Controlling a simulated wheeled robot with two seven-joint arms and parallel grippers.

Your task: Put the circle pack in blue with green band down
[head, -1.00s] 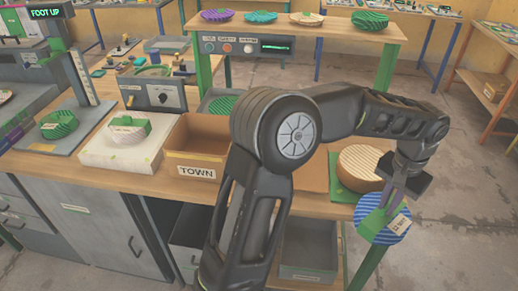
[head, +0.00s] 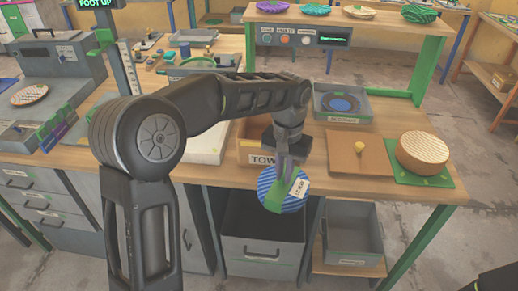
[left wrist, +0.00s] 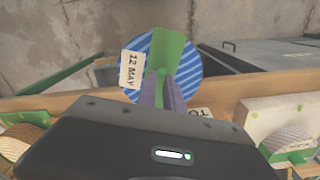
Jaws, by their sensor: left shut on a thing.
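The circle pack (head: 268,187) is a round blue striped disc with a green band across it and a white tag. My left gripper (head: 286,172) is shut on it and holds it in front of the bench edge, just before the box marked TOWN. In the left wrist view the circle pack (left wrist: 190,84) sits at the fingertips (left wrist: 164,84), with its green band side showing and the tag reading "12 MAY". My right gripper is not in view.
The open cardboard TOWN box (head: 250,152) stands on the bench behind the pack. A brown board (head: 358,170) and a round tan striped block (head: 422,150) on a green mat (head: 410,180) are to the right. A grey tray (head: 360,108) lies behind them.

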